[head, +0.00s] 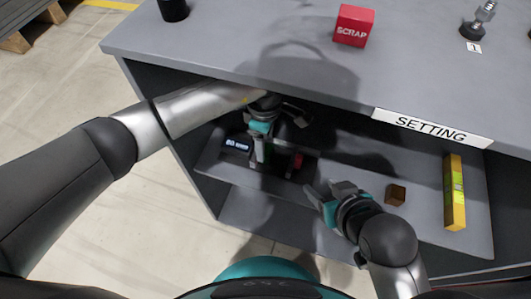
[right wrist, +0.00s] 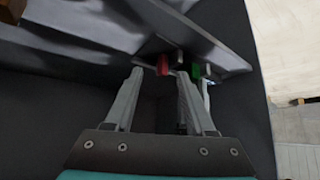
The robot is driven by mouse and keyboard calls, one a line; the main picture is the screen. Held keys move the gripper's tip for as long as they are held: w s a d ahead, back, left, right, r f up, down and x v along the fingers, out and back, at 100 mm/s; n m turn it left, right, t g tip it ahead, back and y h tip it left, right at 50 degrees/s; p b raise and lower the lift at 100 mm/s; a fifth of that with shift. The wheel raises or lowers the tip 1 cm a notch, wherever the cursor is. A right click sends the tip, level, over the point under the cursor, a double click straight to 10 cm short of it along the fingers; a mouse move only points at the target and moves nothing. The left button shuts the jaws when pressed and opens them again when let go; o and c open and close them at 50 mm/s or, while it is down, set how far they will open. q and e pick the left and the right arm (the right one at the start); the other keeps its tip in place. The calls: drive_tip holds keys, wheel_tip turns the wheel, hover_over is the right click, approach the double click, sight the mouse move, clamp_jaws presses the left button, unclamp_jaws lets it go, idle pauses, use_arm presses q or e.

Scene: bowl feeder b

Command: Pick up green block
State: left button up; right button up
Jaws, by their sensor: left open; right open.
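The green block (right wrist: 195,71) shows in the right wrist view beyond my right fingertips, beside a red block (right wrist: 164,65). Small pale pieces sit close to the green block; I cannot tell whether they are my left fingertips. In the head view I cannot make out the green block; the red block (head: 297,161) shows on the shelf. My left gripper (head: 259,153) points down into the shelf opening, just left of the red block, open. My right gripper (head: 324,190) is open and empty at the front of the shelf, apart from the blocks.
The grey shelf (head: 325,165) lies under a bench top (head: 230,35) with a SETTING label (head: 430,127). A yellow level (head: 454,192) and a brown block (head: 395,195) are at right. A dark device with a lit display (head: 237,145) is at left. A red SCRAP box (head: 353,25) stands on top.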

sight(266, 153)
use_arm(q)
drive_tip(key=shift+w+a+f+b, duration=0.15)
drive_tip(key=shift+f+b, duration=0.45)
drive_tip(key=shift+f, duration=0.85)
drive_tip(key=shift+f+b, duration=0.35)
drive_tip(key=shift+b, duration=0.1)
use_arm(e)
drive_tip(key=shift+w+a+r+t+y, duration=0.15)
drive_tip(key=shift+w+a+t+y, duration=0.2)
drive_tip(key=shift+a+t, duration=0.35)
drive_tip(key=shift+w+a+r+t+y, duration=0.1)
drive_tip(key=shift+w+a+t+y, duration=0.35)
drive_tip(key=shift+a, duration=0.3)
drive_tip(key=shift+w+a+r+t+y, duration=0.15)
drive_tip(key=shift+w+a+t+y, duration=0.15)
drive_tip(key=shift+a+t, duration=0.4)
use_arm(q)
clamp_jaws()
